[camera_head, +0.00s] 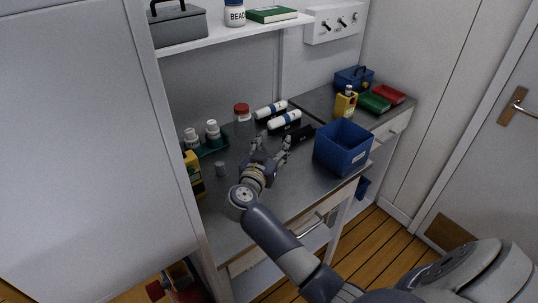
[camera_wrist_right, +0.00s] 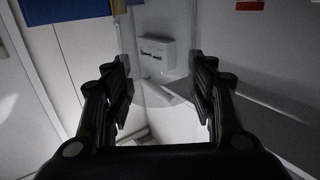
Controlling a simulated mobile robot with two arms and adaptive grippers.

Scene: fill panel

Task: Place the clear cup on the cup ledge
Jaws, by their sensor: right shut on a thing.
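My right gripper (camera_head: 272,143) is over the grey counter (camera_head: 290,184), its fingers pointing toward the back wall. In the right wrist view its two dark fingers (camera_wrist_right: 161,90) stand apart on either side of a faint see-through shape, the clear cup (camera_wrist_right: 160,108), and grip it. The cup is very hard to make out in the head view. A white wall panel with dark knobs (camera_head: 334,24) is at the upper right; it also shows in the wrist view (camera_wrist_right: 156,57), seen between the fingers. I cannot clearly pick out the cup ledge. My left gripper is not in view.
A blue bin (camera_head: 342,148) stands right of my gripper. A shelf (camera_head: 230,35) overhangs the back left.

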